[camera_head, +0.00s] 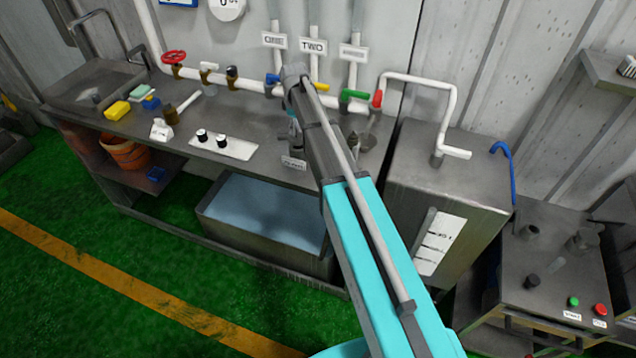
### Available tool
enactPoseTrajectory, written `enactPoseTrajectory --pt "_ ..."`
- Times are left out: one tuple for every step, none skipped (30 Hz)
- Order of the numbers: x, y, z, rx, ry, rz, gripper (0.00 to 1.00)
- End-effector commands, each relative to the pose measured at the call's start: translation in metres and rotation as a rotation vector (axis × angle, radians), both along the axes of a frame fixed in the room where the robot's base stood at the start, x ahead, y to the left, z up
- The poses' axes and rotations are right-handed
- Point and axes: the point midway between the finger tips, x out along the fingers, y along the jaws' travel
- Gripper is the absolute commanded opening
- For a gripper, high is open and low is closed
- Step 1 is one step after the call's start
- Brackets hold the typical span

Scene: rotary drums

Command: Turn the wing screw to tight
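My arm reaches from the lower right to the long grey workbench (110,82). My gripper (294,132) is at its end, low over the bench below the labels ONE and TWO. It is small and partly covered by my own arm, so its fingers cannot be made out. I cannot make out the wing screw for certain; it may be hidden behind my gripper or arm. A small white label (293,163) is on the bench's front edge just below my gripper. A small dark upright fitting (354,141) stands on the bench right of my arm.
White pipes with a red wheel valve (174,57), a yellow handle (320,86) and a green handle (354,94) run behind the bench. A white switch plate (222,146) lies left. A grey cabinet (450,190) stands right. A water tub (262,212) is below.

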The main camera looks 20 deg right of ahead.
Motion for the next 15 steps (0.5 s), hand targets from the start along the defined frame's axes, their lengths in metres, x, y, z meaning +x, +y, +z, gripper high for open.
enactPoseTrajectory --pt "0.0 -0.0003 0.0 0.0 0.0 0.032 0.57" --pt "0.0 -0.0003 0.0 0.0 0.0 0.052 0.57" --pt "0.0 -0.0003 0.0 0.0 0.0 0.079 0.57" --pt "0.0 -0.0003 0.0 0.0 0.0 0.1 0.57" --pt "0.0 -0.0003 0.0 0.0 0.0 0.12 0.57" --pt "0.0 -0.0003 0.0 0.0 0.0 0.147 0.57" --pt "0.0 -0.0003 0.0 0.0 0.0 0.168 0.57" --pt "0.0 -0.0003 0.0 0.0 0.0 0.188 0.57" --pt "0.0 -0.0003 0.0 -0.001 0.001 0.214 0.57" --pt "0.0 -0.0003 0.0 -0.001 0.001 0.235 0.57" --pt "0.0 -0.0003 0.0 -0.001 0.001 0.256 0.57" --pt "0.0 -0.0003 0.0 -0.001 0.001 0.282 0.57" --pt "-0.0001 -0.0004 0.0 -0.001 0.001 0.302 0.57" --pt "0.0001 -0.0003 0.0 -0.001 0.001 0.323 0.57" --pt "0.0 -0.0004 0.0 -0.001 0.001 0.35 0.57"
